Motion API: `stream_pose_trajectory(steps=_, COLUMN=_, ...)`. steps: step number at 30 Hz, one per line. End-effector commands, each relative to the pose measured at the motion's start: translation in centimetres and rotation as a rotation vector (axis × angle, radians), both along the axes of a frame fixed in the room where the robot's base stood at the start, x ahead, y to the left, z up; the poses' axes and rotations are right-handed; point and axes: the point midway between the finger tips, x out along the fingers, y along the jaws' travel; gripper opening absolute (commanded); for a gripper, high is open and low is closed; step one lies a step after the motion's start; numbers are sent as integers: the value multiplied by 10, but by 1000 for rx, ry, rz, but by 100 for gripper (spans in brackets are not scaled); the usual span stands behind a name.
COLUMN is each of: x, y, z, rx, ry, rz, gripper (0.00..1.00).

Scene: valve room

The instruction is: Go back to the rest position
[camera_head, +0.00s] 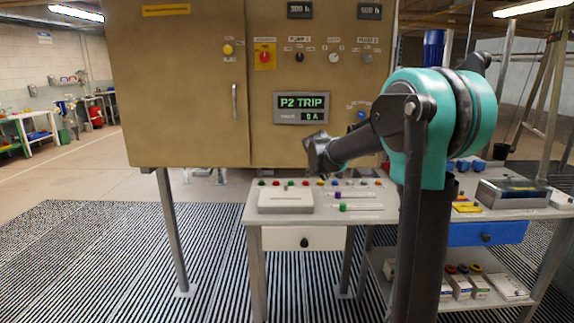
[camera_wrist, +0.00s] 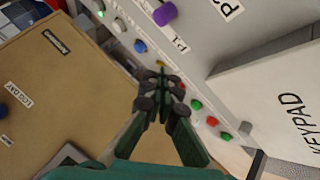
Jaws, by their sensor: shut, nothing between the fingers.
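My gripper (camera_wrist: 160,82) is shut and empty in the wrist view, its fingertips together in front of the console's row of coloured buttons. In the head view my arm reaches left from the right side, and its end is in front of the tan cabinet (camera_head: 185,110), above the console desk (camera_head: 290,215). The fingers themselves are hard to make out in the head view. The cabinet display (camera_head: 301,107) reads "P2 TRIP". A grey box marked KEYPAD (camera_wrist: 275,110) lies at the right of the wrist view, apart from the fingers.
A white drawer (camera_head: 303,238) with a dark knob is shut under the desk. A blue drawer (camera_head: 487,234) is shut in the bench at the right. A purple knob (camera_wrist: 165,14) stands on the desk. Striped matting (camera_head: 100,260) is clear at the left.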

Motion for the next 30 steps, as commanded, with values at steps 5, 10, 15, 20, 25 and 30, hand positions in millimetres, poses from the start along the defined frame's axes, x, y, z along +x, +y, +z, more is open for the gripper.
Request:
stream_pose_trajectory(steps=5, x=-12, y=-5, z=-5, rx=22, ry=5, rz=-13, gripper=0)
stream_pose_trajectory(steps=10, x=-32, y=-12, z=-13, rx=59, ry=12, rz=-33, gripper=0)
stream_pose_trajectory(steps=15, x=-60, y=-21, z=-26, rx=113, ry=22, rz=-64, gripper=0)
stream_pose_trajectory(steps=20, x=-97, y=-30, z=-42, rx=180, ry=35, rz=-101, gripper=0)
stream_pose_trajectory(steps=25, x=-152, y=-40, z=-68, rx=279, ry=52, rz=-156, gripper=0)
stream_pose_trajectory(steps=30, x=-236, y=-46, z=-110, rx=432, ry=72, rz=-238, gripper=0)
